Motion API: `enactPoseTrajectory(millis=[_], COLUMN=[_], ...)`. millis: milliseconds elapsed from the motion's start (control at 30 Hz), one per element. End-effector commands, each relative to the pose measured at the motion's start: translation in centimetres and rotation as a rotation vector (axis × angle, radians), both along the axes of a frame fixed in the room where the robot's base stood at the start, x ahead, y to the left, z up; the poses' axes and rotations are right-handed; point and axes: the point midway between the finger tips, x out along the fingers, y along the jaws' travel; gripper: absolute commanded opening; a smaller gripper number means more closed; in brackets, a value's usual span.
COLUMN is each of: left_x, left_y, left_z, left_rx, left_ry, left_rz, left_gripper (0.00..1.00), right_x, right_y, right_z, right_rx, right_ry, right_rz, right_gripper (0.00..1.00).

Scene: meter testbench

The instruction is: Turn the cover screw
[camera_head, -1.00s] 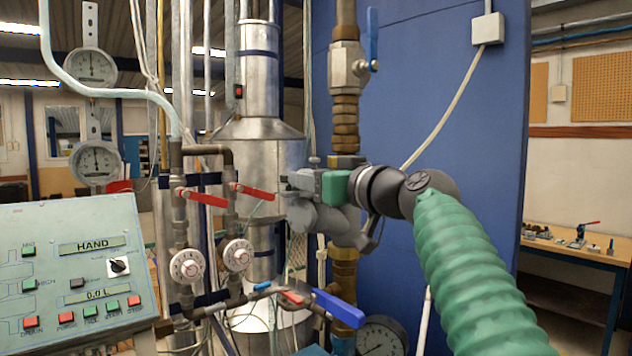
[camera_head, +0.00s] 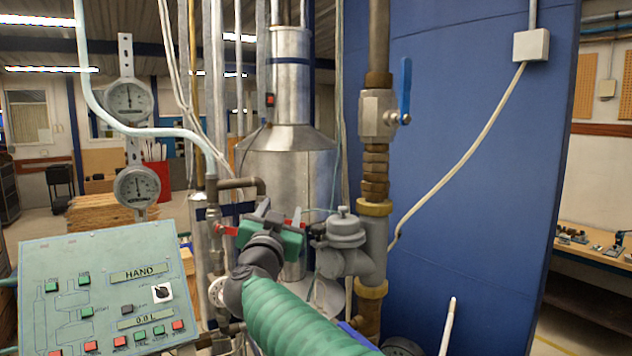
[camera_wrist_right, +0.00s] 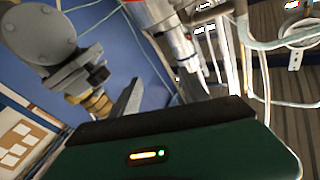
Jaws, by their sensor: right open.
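The grey meter body (camera_head: 345,242) sits on the brass-jointed vertical pipe, with a round cap on top and a small fitting on its left side. I cannot tell which small part is the cover screw. My right gripper (camera_head: 276,216), on a green ribbed arm, is just left of the meter and looks apart from it. It is open and appears empty. In the right wrist view, the fingers (camera_wrist_right: 160,75) stand apart, and the grey meter (camera_wrist_right: 60,50) is at upper left, outside them. My left gripper is not in view.
A control panel (camera_head: 100,290) stands at lower left, with two dial gauges (camera_head: 137,186) behind it. A blue-handled valve (camera_head: 378,112) is above the meter. Red-handled valves and pipes crowd behind my gripper. The blue wall (camera_head: 470,150) to the right is mostly clear.

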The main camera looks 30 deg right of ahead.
Motion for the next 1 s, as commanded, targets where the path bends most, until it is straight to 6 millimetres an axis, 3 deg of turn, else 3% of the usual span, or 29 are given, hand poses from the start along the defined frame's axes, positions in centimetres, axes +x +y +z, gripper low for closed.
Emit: enactPoseTrajectory(millis=[33, 133, 300, 400, 567, 1000], left_x=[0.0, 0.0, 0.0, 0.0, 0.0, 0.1], left_y=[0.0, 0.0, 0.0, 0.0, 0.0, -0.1], left_z=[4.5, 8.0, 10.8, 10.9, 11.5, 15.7], left_rx=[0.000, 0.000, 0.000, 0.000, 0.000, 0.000], left_ry=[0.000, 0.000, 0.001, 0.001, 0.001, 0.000], left_rz=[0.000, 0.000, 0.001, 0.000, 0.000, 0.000], left_gripper=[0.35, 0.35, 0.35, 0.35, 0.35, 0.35], right_x=[-0.6, -4.0, -9.6, -10.8, -9.8, -4.3], right_y=[2.0, 4.9, 7.7, 7.9, 5.8, -3.6], right_z=[1.2, -1.0, -3.4, -4.0, -4.1, -3.8], right_rx=[0.012, 0.003, -0.055, -0.070, -0.070, -0.069], right_ry=[0.047, 0.153, 0.292, 0.316, 0.318, 0.313], right_rz=[-0.072, -0.254, -0.457, -0.500, -0.510, -0.509], right_gripper=[0.53, 0.53, 0.53, 0.53, 0.53, 0.53])
